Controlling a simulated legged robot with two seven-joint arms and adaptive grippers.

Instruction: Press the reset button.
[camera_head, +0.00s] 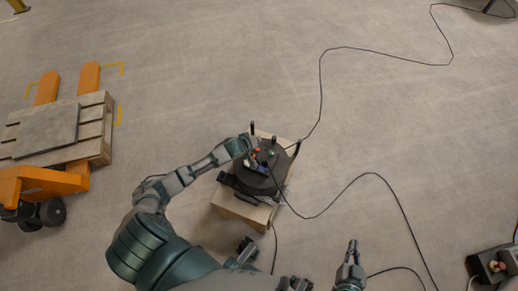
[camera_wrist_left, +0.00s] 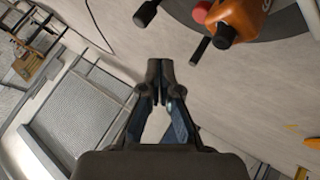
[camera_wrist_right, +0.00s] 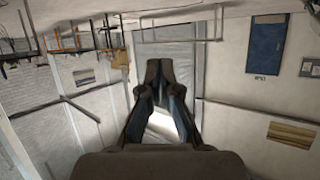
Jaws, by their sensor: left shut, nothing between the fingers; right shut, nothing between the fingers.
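A round black platform (camera_head: 276,178) stands on a cardboard-coloured box. Small coloured parts sit on it, among them a red knob (camera_head: 257,149) and a green one (camera_head: 271,153). I cannot tell which one is the reset button. My left gripper (camera_head: 249,146) is shut and empty at the platform's upper-left edge, close to the red knob. In the left wrist view, the red knob (camera_wrist_left: 201,12) and an orange part (camera_wrist_left: 243,20) lie above and right of the shut fingers (camera_wrist_left: 160,70), apart from them. My right gripper (camera_head: 352,244) is shut and empty over bare floor, right of the platform.
An orange pallet truck (camera_head: 40,184) with a wooden pallet (camera_head: 103,130) stands at the left. A dark box (camera_head: 484,270) with red and yellowish knobs is at the lower right. Black cables (camera_head: 322,90) cross the floor.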

